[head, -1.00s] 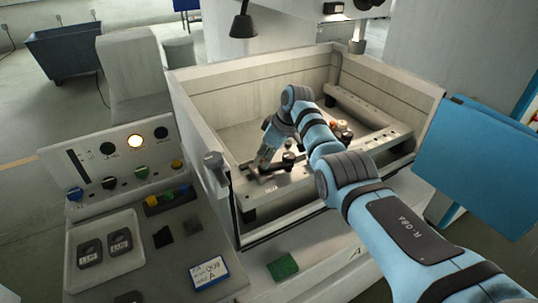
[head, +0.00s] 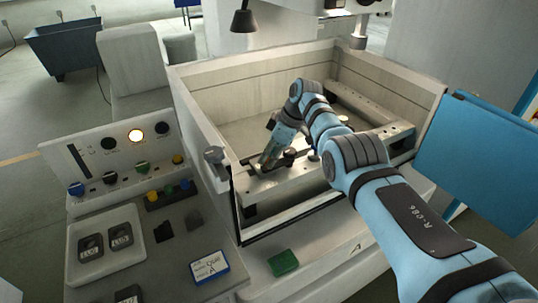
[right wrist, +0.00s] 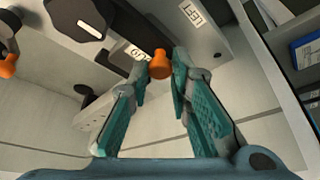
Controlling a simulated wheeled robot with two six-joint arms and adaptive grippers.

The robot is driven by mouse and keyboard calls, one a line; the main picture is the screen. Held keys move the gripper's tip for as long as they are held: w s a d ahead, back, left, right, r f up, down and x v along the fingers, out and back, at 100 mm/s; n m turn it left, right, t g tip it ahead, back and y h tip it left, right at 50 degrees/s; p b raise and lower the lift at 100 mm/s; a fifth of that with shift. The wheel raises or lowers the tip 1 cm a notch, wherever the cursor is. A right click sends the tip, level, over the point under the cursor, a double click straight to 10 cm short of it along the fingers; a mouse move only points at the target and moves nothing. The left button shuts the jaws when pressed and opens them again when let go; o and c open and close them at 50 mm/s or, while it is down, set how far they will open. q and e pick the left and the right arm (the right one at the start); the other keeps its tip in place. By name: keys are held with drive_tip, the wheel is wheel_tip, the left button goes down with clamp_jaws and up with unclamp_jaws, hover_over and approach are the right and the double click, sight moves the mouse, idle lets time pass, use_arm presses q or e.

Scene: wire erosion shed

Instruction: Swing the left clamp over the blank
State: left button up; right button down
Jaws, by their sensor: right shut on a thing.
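My right gripper (head: 266,163) reaches down to the left end of the metal work frame (head: 330,167) in the machine tank. In the right wrist view its teal fingers (right wrist: 159,72) are shut on a small orange knob (right wrist: 159,62). This knob appears to be the left clamp's handle; a plate marked "LEFT" (right wrist: 195,13) is close by. A large black knob (right wrist: 80,18) is up and left of the fingers. In the head view the fingers and arm partly cover the clamp. I cannot clearly make out the blank. My left gripper is out of view.
The tank's walls (head: 195,125) stand around the work area. A control panel (head: 110,155) is at left, a green block (head: 283,262) on the front ledge, and a blue panel (head: 475,150) at right.

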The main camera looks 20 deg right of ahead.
drive_tip(key=c, duration=1.5)
unclamp_jaws()
drive_tip(key=shift+s+f, duration=0.1)
drive_tip(key=shift+o, duration=0.2)
drive_tip(key=shift+d+r, duration=0.1)
drive_tip(key=shift+r, duration=0.1)
drive_tip(key=v, duration=1.1)
drive_tip(key=shift+r, duration=0.35)
